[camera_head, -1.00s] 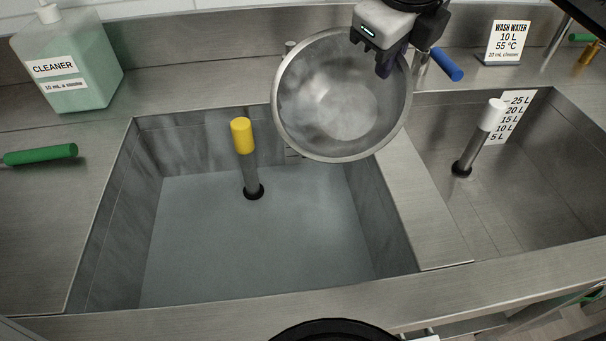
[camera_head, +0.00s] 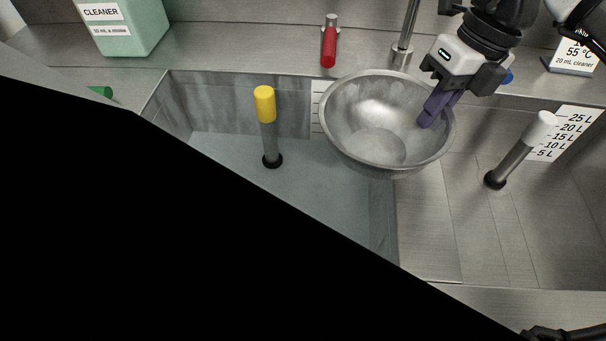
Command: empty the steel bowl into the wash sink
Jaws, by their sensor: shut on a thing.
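The steel bowl (camera_head: 345,128) is held over the right end of the left basin, overlapping the divider in the picture. Its mouth faces up and towards the camera, and its inside looks bare. My gripper (camera_head: 432,108) is shut on the bowl's right rim, with one dark finger showing inside. The left basin (camera_head: 205,150) has a yellow-topped pipe (camera_head: 265,106) standing in a smooth blue-grey surface that looks like water. The right basin (camera_head: 465,225) looks dry and has a white-topped pipe (camera_head: 540,126). I cannot tell from labels which basin is the wash sink.
A cleaner jug (camera_head: 135,28) stands at the back left. A red handle (camera_head: 328,47) and a steel post (camera_head: 403,50) are behind the bowl. A wash water sign (camera_head: 575,58) is at the back right. A large black area hides the lower left.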

